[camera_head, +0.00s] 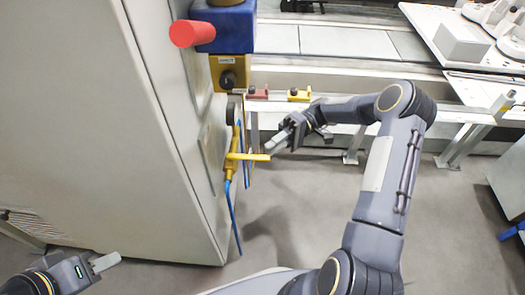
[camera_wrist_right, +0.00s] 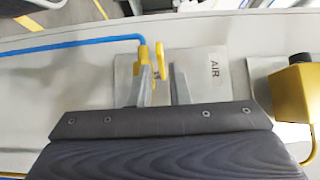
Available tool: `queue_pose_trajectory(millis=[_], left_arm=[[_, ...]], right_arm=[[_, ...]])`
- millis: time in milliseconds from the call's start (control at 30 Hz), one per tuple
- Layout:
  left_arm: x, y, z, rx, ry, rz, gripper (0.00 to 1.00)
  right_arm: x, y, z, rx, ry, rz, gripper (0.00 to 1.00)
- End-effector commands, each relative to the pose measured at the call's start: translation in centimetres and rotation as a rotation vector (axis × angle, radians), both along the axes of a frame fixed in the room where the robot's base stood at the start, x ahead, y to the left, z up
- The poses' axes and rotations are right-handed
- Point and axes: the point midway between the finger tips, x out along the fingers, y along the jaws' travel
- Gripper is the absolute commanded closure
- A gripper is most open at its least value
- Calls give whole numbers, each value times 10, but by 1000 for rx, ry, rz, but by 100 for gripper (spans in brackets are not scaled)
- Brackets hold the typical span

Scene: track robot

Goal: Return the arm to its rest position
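My right arm (camera_head: 378,165) reaches from the bottom of the head view up and bends back left. Its gripper (camera_head: 276,146) is close to the yellow valve handle (camera_head: 248,157) on the side of the grey cabinet. In the right wrist view the two fingers (camera_wrist_right: 163,85) stand apart with nothing clamped between them. The yellow handle (camera_wrist_right: 160,61) shows just beyond the gap; whether a finger touches it, I cannot tell. My left gripper (camera_head: 106,262) is low at the left in the head view, in front of the cabinet; its opening is not clear.
The tall grey cabinet (camera_head: 95,110) fills the left. A blue hose (camera_head: 233,215) hangs below the valve. A red knob (camera_head: 190,33) and yellow switch box (camera_head: 229,72) stick out above. A rail bench runs behind. Grey floor (camera_head: 300,220) lies open between cabinet and right arm.

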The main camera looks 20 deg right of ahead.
Motion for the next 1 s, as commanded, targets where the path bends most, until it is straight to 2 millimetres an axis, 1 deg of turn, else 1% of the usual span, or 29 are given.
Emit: queue_pose_trajectory(millis=[33,100,200,767,867,1000], left_arm=[[0,0,3,0,0,0,64],[0,0,4,0,0,0,64],[0,0,5,0,0,0,64],[0,0,5,0,0,0,64],[0,0,5,0,0,0,64],[0,0,5,0,0,0,64]], right_arm=[[4,-7,1,-1,-1,-3,84],[6,-14,0,0,-1,-3,84],[9,-21,0,0,0,-1,84],[9,-22,1,-6,0,1,84],[5,-19,11,-59,-5,7,84],[-10,-9,36,-223,-15,11,84]])
